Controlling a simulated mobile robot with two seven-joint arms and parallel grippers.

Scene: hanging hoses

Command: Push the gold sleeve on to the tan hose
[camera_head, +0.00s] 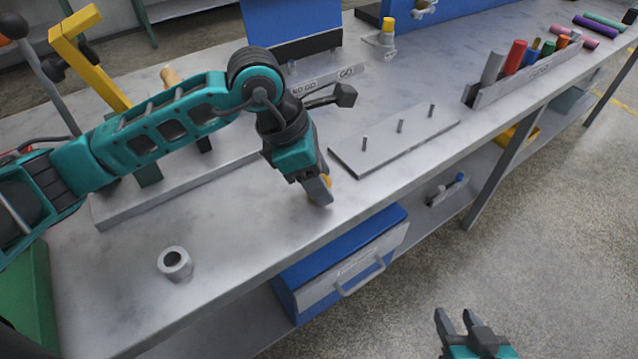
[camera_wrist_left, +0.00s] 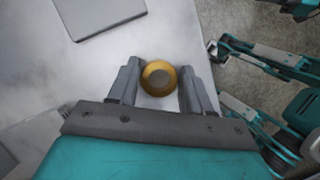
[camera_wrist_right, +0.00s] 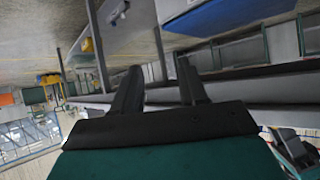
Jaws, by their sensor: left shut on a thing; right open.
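The gold sleeve (camera_head: 327,181) is mostly hidden by my left gripper (camera_head: 320,192) in the head view. In the left wrist view the sleeve (camera_wrist_left: 158,77) shows as a gold ring with a dark tan centre, between the two fingers. My left gripper is shut on it near the front edge of the bench; the height above the bench is hard to tell. A small tan end (camera_head: 171,76), perhaps the tan hose, shows behind my left arm; the rest is hidden. My right gripper (camera_head: 456,314) is open and empty, in front of the bench over the floor.
A plate with three pegs (camera_head: 375,158) lies right of my left gripper. A grey ring (camera_head: 175,263) stands at the front left. A yellow bracket (camera_head: 85,60) rises behind my left arm. A rack (camera_head: 525,78) of coloured cylinders is at the right. The bench front is mostly clear.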

